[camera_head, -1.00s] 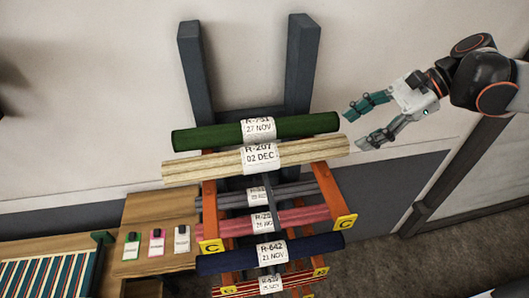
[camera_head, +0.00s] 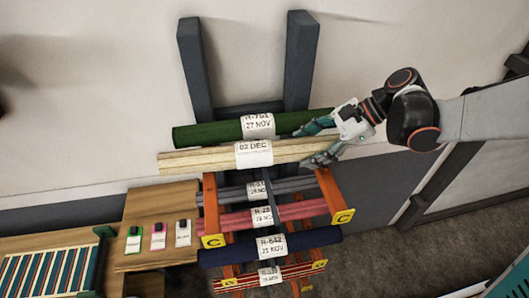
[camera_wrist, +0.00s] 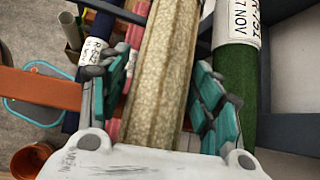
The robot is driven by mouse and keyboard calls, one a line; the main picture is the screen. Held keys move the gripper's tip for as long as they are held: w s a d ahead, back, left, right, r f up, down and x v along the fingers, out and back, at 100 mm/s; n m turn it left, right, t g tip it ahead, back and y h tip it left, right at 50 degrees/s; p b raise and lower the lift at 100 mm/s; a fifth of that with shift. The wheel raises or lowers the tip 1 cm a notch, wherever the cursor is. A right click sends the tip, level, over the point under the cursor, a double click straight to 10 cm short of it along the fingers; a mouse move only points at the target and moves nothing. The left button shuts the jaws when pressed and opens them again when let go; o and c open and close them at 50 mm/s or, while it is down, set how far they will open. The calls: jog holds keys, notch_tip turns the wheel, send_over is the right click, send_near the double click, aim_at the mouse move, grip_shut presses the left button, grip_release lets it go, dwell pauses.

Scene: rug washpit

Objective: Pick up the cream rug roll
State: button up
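The cream rug roll (camera_head: 200,160) lies across the top of the rack, just below the green roll, with a white "02 DEC" label (camera_head: 253,153) round its middle. My gripper (camera_head: 303,146) is at its right end, with one teal finger above the roll and one below. In the wrist view the cream roll (camera_wrist: 165,75) runs between the two spread fingers (camera_wrist: 165,85). A narrow gap shows on the left side; contact on the right side is unclear. The fingers straddle the roll and look open.
The green roll (camera_head: 200,135) lies close behind, near the upper finger. Grey, pink (camera_head: 235,220) and navy (camera_head: 220,257) rolls sit lower on the orange rack arms (camera_head: 330,190). A wooden bench (camera_head: 160,210) with small tagged items stands at left.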

jog(key=shift+a+f, duration=0.1)
jog(key=shift+f, duration=0.05)
jog(key=c, duration=1.2)
